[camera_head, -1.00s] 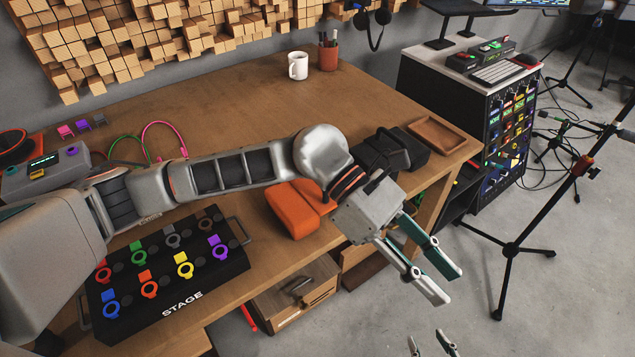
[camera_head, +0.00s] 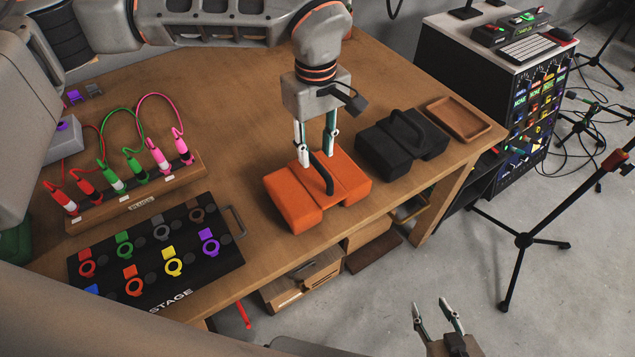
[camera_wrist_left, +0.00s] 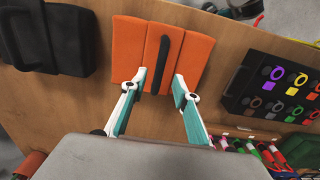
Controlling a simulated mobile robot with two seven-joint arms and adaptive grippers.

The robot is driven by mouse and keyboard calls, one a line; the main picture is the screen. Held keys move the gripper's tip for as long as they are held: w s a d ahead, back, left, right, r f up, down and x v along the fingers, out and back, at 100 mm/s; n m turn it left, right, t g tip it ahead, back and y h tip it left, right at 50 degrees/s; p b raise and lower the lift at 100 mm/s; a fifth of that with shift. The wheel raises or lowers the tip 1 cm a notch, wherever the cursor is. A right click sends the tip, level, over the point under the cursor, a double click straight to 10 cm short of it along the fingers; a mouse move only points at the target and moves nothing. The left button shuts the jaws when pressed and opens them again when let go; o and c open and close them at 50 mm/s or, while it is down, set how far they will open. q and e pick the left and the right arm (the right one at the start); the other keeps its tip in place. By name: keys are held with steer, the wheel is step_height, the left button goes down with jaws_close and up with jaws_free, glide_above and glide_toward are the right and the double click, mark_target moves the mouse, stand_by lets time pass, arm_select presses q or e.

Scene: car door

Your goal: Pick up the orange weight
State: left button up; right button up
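The orange weight (camera_head: 290,205) sits on the wooden table near its front edge, with a black handle (camera_head: 322,172) arching over its middle. In the left wrist view the weight (camera_wrist_left: 128,47) lies beyond the fingers, its handle (camera_wrist_left: 160,58) running between the two fingertips. My left gripper (camera_head: 314,152) points down over the weight, its fingers spread. In the left wrist view my left gripper (camera_wrist_left: 159,78) has a fingertip on each side of the handle's near end; contact is not clear. My right gripper (camera_head: 432,303) is open and empty over the floor at the bottom.
A black weight (camera_head: 385,148) stands to the right, with a brown tray (camera_head: 458,118) beyond it. A plug rack (camera_head: 140,195) and a black stage box (camera_head: 155,262) lie to the left. An open drawer (camera_head: 300,283) juts out below the table edge.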

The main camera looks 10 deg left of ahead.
mark_target(317, 162)
arm_select(q)
step_height(317, 162, down, 5)
steer(key=shift+d+r, duration=0.1)
steer(key=shift+d, duration=0.05)
jaws_close()
stand_by(0.4)
